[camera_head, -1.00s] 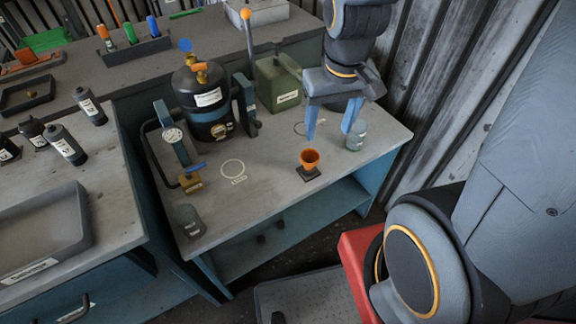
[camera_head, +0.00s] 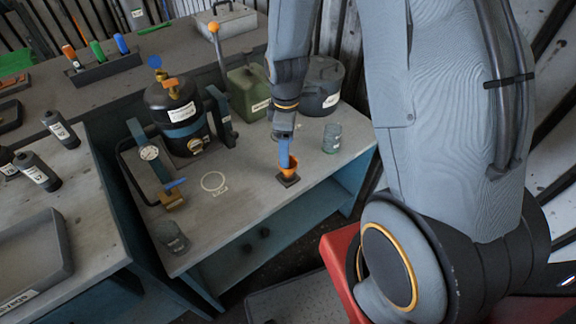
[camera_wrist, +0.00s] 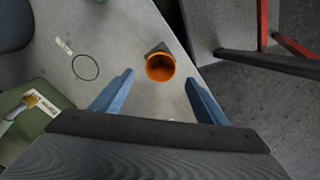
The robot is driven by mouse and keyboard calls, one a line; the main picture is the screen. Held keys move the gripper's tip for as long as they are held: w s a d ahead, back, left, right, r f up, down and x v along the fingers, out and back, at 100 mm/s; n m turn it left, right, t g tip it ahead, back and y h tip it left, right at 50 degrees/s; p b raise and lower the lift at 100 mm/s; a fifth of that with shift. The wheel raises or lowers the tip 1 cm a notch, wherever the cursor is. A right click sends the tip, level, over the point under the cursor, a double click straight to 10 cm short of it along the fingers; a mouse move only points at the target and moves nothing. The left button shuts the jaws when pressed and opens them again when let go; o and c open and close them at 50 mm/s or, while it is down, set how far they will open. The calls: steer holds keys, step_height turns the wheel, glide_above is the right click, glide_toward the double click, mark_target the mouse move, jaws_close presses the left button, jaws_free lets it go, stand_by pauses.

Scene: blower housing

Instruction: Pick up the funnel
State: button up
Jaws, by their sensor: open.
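The orange funnel (camera_head: 289,169) stands on a small dark square base (camera_head: 288,181) near the front edge of the workbench (camera_head: 235,210). In the wrist view the funnel (camera_wrist: 160,68) shows its round open mouth, just beyond and between my fingertips. My gripper (camera_head: 286,158) is at the funnel in the head view, and one blue finger hides part of it. In the wrist view my gripper (camera_wrist: 158,78) has its two blue fingers spread apart, with nothing held between them. I cannot tell whether a finger touches the funnel.
A glass jar (camera_head: 332,138) stands to the right of the funnel. Behind are a dark pot (camera_head: 322,85), a green canister (camera_head: 249,92) and a black tank (camera_head: 176,115). Another small jar (camera_head: 171,237) is at the front left. The bench around the marked circle (camera_head: 213,181) is clear.

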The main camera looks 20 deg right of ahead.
mark_target(288, 170)
steer(key=shift+s+d+f+p, duration=0.1)
steer(key=shift+f+p, duration=0.45)
steer(key=shift+f, duration=0.8)
steer(key=shift+s+d+f+p, duration=0.1)
steer(key=shift+f+p, duration=0.4)
steer(key=shift+f, duration=0.85)
steer(key=shift+c, duration=0.2)
steer(key=c, duration=0.9)
